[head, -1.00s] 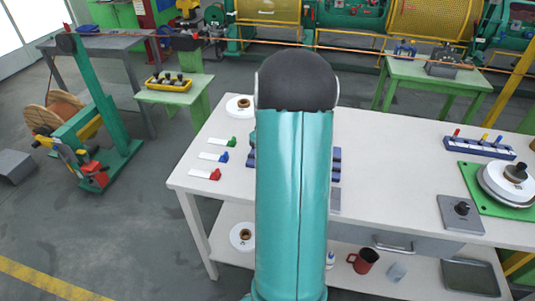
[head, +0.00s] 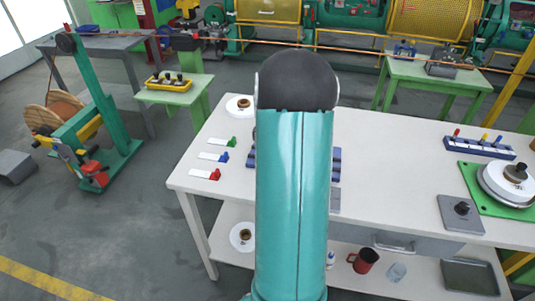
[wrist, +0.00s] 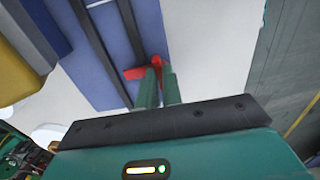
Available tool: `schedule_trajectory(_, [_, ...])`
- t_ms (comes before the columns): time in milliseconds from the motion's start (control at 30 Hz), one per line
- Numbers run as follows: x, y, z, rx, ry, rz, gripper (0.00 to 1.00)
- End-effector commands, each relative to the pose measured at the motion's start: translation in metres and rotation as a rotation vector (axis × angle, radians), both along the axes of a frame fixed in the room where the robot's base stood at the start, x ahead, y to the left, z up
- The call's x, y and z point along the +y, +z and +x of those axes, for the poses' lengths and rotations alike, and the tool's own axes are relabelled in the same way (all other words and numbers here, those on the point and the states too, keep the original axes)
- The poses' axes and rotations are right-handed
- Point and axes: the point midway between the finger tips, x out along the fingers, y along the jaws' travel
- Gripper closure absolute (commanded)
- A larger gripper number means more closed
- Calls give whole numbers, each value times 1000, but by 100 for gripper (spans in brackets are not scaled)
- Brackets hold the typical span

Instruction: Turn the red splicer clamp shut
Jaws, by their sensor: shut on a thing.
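The blue splicer (wrist: 108,45) fills the upper middle of the wrist view, with dark bars along it. The red clamp (wrist: 135,73) is at its lower right edge. My gripper (wrist: 158,72) has its green fingers close together on the red clamp's upright part, which shows between and beside the fingertips. In the head view my arm covers the gripper and the red clamp. Only side parts of the splicer (head: 337,165) show there, on the white workbench (head: 395,160).
Three white strips with green, blue and red ends (head: 214,175) lie at the bench's left. A blue rack (head: 478,147), a grey plate with a knob (head: 460,214) and a green board with a disc (head: 490,205) are at the right. The bench middle right of my arm is clear.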

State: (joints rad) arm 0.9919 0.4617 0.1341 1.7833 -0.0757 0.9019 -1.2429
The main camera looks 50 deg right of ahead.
Motion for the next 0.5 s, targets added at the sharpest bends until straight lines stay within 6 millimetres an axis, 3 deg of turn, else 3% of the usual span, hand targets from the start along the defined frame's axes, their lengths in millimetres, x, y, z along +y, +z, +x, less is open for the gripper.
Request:
schedule_trajectory(367, [0,2,1,-3,5,-3,100])
schedule_trajectory(400, [0,2,1,-3,5,-3,85])
schedule_trajectory(500, [0,1,1,-2,5,-2,71])
